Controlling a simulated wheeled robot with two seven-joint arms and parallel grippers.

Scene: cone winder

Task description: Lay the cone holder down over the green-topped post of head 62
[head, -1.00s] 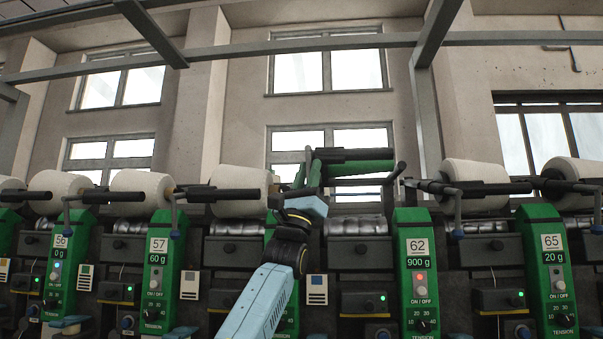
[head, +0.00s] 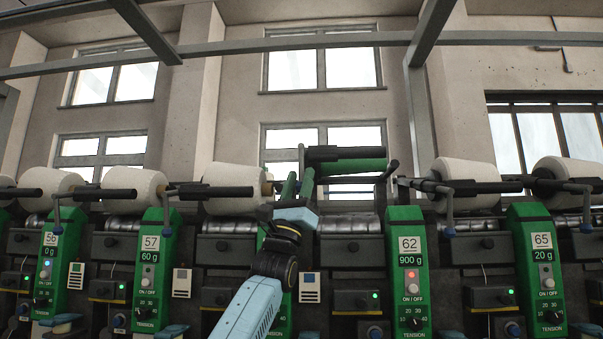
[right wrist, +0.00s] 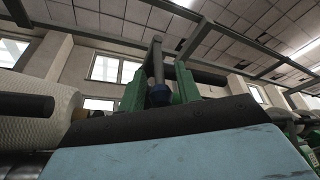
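My right gripper (head: 297,213) is at the holder's lower left side. My left gripper is not in view.
White cones (head: 233,185) on black bars flank the gap, with another cone (head: 468,180) to the right. Green posts 57 (head: 152,270) and 65 (head: 541,270) stand along the row. A bare metal roller (head: 350,224) lies below the holder.

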